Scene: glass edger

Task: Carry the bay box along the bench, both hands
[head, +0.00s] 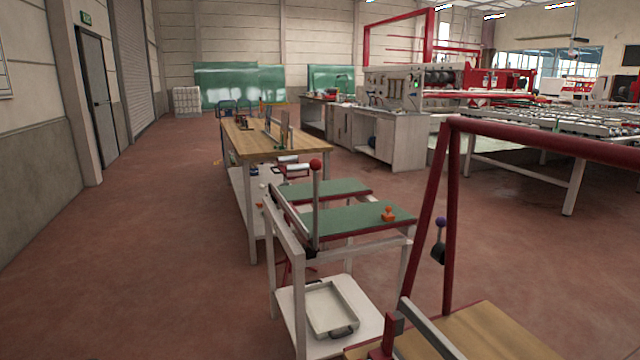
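A long bench with a wooden top (252,142) stands left of the middle, with several tools and small items upright on it. I cannot make out for sure which thing is the bay box. A shallow white tray with a dark handle (331,309) lies on the lower shelf of the near white-framed stand. Neither of my grippers is in view.
The near stand has green top panels (345,221), an orange knob piece (388,214) and a red-balled lever (316,190). A red frame (452,215) rises at the right over a wooden surface (485,335). Red floor (150,240) is clear at left.

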